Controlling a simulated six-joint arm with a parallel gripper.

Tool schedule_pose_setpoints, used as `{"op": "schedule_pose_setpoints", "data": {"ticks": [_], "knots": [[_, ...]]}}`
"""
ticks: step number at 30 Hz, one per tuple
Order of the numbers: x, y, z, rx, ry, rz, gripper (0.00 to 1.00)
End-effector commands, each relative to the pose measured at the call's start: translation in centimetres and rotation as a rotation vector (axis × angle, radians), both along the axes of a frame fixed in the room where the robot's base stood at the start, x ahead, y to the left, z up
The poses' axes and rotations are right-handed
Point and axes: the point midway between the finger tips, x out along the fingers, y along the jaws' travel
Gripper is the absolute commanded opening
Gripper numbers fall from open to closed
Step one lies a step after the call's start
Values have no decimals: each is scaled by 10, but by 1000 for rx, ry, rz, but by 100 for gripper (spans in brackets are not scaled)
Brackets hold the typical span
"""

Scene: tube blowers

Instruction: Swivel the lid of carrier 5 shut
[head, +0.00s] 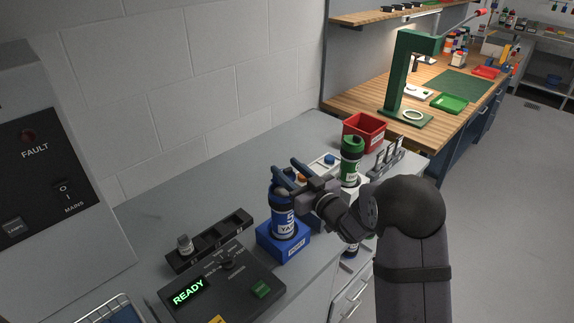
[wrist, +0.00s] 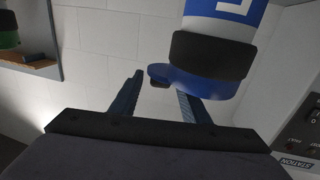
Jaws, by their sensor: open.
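Carrier 5 (head: 284,222) is a blue and white tube with a "5" on its label, standing upright in a blue block (head: 268,246). In the wrist view, the carrier (wrist: 216,8) appears upside down with a black collar (wrist: 212,52). Its blue lid (wrist: 205,82) sits off-centre from the collar, jutting to the left, so it looks partly swung open. A small dark knob shows by the lid's left edge. My gripper (head: 284,171) is open at the carrier's top, and its fingers (wrist: 160,84) are by the lid's jutting side. Contact cannot be told.
A green-topped carrier (head: 350,161) stands behind to the right, near a red bin (head: 365,130). A black rack (head: 211,241) with a small vial and a control box (head: 226,285) reading READY are in front to the left. The wall lies behind the bench.

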Motion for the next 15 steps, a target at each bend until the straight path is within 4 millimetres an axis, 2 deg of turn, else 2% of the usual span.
{"op": "schedule_pose_setpoints", "data": {"ticks": [13, 15], "knots": [[7, 5, -1, 0, 1, -1, 42], [7, 5, -1, 0, 1, -1, 25]]}}
